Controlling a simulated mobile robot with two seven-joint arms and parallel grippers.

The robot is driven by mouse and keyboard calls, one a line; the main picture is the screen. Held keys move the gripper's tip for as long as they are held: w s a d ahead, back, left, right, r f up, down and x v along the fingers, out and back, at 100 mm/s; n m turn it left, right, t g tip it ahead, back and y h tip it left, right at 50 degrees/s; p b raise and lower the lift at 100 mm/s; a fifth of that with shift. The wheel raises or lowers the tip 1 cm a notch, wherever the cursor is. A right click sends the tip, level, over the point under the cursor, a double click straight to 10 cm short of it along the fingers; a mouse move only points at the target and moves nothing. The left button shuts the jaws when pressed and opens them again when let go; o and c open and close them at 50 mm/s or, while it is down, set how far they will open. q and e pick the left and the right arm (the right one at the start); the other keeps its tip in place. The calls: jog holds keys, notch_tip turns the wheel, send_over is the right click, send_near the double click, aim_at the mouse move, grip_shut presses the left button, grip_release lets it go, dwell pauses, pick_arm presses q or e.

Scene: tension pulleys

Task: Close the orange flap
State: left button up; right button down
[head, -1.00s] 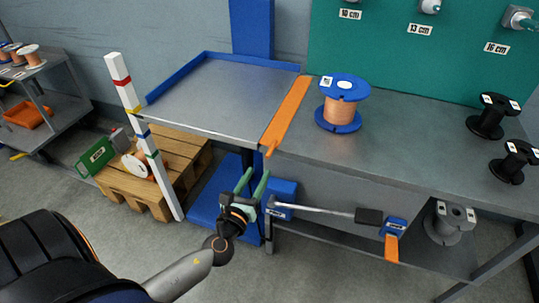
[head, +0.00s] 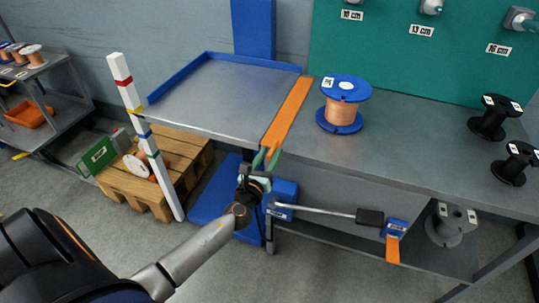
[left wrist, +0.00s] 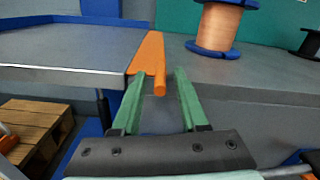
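The orange flap (head: 289,108) is a long narrow strip between the metal lift table (head: 215,95) and the grey workbench (head: 410,135). It looks flat, about level with both surfaces. In the left wrist view the flap (left wrist: 148,52) ends in a small rounded orange handle (left wrist: 160,86) at the front edge. My left gripper (head: 266,156) is just below and in front of that end. Its green fingers (left wrist: 167,74) are open, with the handle showing between them. I cannot tell whether they touch it. My right gripper is not in view.
A blue spool with copper wire (head: 343,103) stands on the bench just right of the flap. Black spools (head: 494,117) stand farther right. A lever with a black grip (head: 369,217) sticks out below the bench. A striped post (head: 146,135) and a pallet (head: 180,160) are at left.

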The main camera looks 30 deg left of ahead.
pick_arm(q)
grip_shut()
jog(key=shift+r, duration=0.1)
dwell(0.5)
jog(key=shift+n, duration=0.4)
jog(key=n, duration=0.1)
jog(key=r+n, duration=0.1)
jog(key=n, duration=0.1)
jog(key=shift+s+a+r, duration=0.1)
jog(key=shift+a+r, duration=0.1)
jog(key=shift+a, duration=0.1)
jog(key=a+n, duration=0.1)
jog(key=n, duration=0.3)
jog(key=a+r+n, duration=0.1)
jog(key=a+n, duration=0.1)
jog(key=n, duration=0.3)
jog(key=s+a+r+n+p, duration=0.1)
jog(key=a+n, duration=0.1)
jog(key=n, duration=0.3)
jog(key=shift+s+a+r, duration=0.1)
jog(key=shift+a+r, duration=0.05)
jog(key=shift+a, duration=0.05)
